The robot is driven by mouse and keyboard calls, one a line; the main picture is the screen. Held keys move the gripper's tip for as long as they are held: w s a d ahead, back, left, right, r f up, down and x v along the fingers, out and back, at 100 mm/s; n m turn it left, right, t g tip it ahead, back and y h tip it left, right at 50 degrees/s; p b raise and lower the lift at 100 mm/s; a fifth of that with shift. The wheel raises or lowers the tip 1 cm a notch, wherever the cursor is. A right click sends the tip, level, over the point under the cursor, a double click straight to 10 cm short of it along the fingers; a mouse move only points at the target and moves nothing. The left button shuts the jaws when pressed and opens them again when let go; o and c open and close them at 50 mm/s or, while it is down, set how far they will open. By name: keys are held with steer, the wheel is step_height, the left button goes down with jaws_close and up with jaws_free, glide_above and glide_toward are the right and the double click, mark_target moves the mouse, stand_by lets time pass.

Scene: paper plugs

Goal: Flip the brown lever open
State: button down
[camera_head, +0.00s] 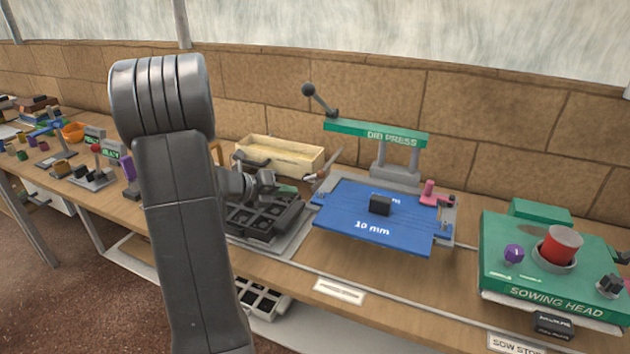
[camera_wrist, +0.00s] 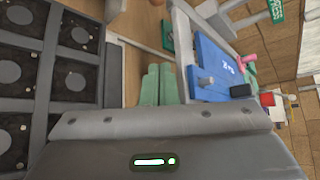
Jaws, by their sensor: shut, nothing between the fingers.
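I cannot pick out the brown lever for certain. My gripper (camera_head: 284,190) is over the bench between the black tray and the blue plate. In the wrist view its two green fingers (camera_wrist: 158,82) are shut side by side with nothing held. No contact with a lever is visible.
The black cell tray (camera_head: 262,218) lies below my gripper. The blue plate (camera_head: 345,222) with a black block (camera_head: 380,206) is to its right, under the green press arm (camera_head: 375,133). A cream box (camera_head: 280,156) stands behind. The green sowing head (camera_head: 550,262) is far right.

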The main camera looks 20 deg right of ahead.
mark_target(314, 177)
steer(key=x, duration=1)
steer(key=shift+s+d, duration=0.1)
steer(key=shift+w+d+r, duration=0.2)
steer(key=shift+w+r, duration=0.05)
steer(key=shift+w, duration=0.35)
steer(key=shift+w+d+r, duration=0.2)
steer(key=shift+w+r, duration=0.05)
steer(key=shift+w, duration=0.35)
steer(key=shift+w+d+r, duration=0.2)
steer(key=shift+w+r, duration=0.05)
steer(key=shift+w, duration=0.3)
steer(key=shift+w+a+r+n+g+h+p, duration=0.25)
steer(key=shift+r+n+g+h+p, duration=0.35)
steer(key=shift+p, duration=0.75)
steer(key=shift+w+a+r+n+g+h+p, duration=0.1)
steer(key=shift+w+a+r+n+h+p, duration=0.3)
steer(key=shift+n+h+p, duration=0.45)
steer(key=shift+w+a+r+n+g+h+p, duration=0.1)
steer(key=shift+w+a+r+n+h+p, duration=0.15)
steer(key=shift+w+a+n+h+p, duration=0.5)
steer(key=shift+w+a+r+n+g+h+p, duration=0.1)
steer(key=shift+w+a+r+n+h+p, duration=0.2)
steer(key=shift+w+n+h+p, duration=0.5)
steer(key=shift+s+p, duration=0.15)
steer(key=shift+p, duration=0.25)
